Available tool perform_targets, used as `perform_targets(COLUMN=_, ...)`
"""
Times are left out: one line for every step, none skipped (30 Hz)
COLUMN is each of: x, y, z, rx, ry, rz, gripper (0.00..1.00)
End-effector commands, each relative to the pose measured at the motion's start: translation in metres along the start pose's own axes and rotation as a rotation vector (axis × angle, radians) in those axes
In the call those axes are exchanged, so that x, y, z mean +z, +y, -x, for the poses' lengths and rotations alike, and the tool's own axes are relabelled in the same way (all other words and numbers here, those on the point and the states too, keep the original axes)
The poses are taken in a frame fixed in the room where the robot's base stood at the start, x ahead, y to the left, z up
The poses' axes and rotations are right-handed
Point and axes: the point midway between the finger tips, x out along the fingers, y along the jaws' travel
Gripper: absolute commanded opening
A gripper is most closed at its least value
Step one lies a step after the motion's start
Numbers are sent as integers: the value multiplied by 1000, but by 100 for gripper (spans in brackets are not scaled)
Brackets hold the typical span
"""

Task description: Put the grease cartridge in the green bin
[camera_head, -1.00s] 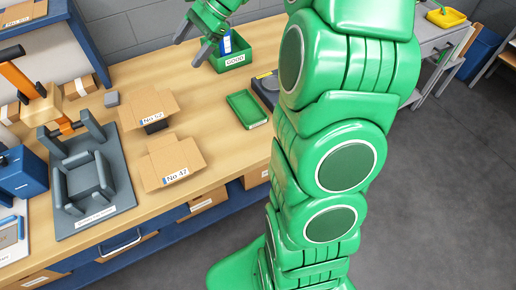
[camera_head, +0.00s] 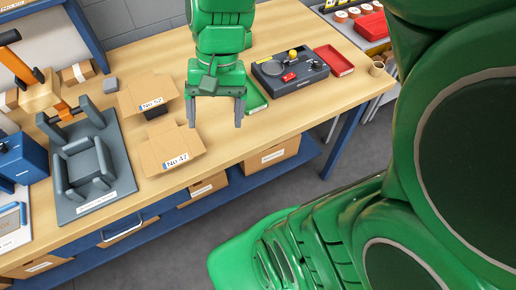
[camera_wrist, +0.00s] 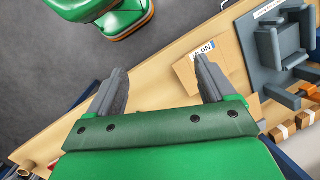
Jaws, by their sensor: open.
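My gripper (camera_head: 215,118) hangs over the bench, just right of the cardboard box marked No 47, with its two grey fingers apart and nothing between them. In the wrist view my gripper (camera_wrist: 160,78) also shows spread, empty fingers. The green bin is not visible now; my arm covers the place at the back of the bench where it stood. The grease cartridge cannot be made out in either current view. A shallow green tray (camera_head: 257,100) lies right of my gripper, partly hidden by it.
Open cardboard boxes No 52 (camera_head: 148,96) and No 47 (camera_head: 170,152) stand left of my gripper. A grey fixture (camera_head: 85,170) is further left. A dark tool board (camera_head: 290,72), red tray (camera_head: 333,60) and cup (camera_head: 377,68) are at the right. Bare wood lies between.

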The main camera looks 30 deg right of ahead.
Motion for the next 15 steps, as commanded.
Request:
perform_targets(x=12, y=7, z=-3, rx=26, ry=8, rz=38, gripper=83)
perform_targets(x=17, y=11, z=-5, rx=42, ry=12, rz=61, gripper=83)
perform_targets(x=25, y=18, z=-7, rx=64, ry=17, rz=91, gripper=83)
perform_targets(x=31, y=23, z=-9, rx=81, ry=21, rz=114, gripper=83)
perform_targets(x=37, y=28, z=-12, rx=97, ry=23, rz=136, gripper=83)
perform_targets(x=44, y=34, z=-14, rx=119, ry=27, rz=166, gripper=83)
perform_targets(x=49, y=39, z=-16, rx=134, ry=30, rz=185, gripper=83)
perform_targets(x=53, y=44, z=-17, rx=149, ry=35, rz=204, gripper=83)
perform_targets(x=58, y=51, z=-18, rx=169, ry=41, rz=227, gripper=83)
perform_targets(x=62, y=55, z=-19, rx=181, ry=44, rz=243, gripper=83)
perform_targets(x=66, y=59, z=-21, rx=193, ry=44, rz=258, gripper=83)
perform_targets(x=70, y=64, z=-23, rx=207, ry=44, rz=275, gripper=83)
perform_targets(x=72, y=66, z=-24, rx=214, ry=43, rz=286, gripper=83)
perform_targets(x=74, y=69, z=-25, rx=220, ry=43, rz=296, gripper=83)
perform_targets(x=76, y=71, z=-26, rx=228, ry=44, rz=307, gripper=83)
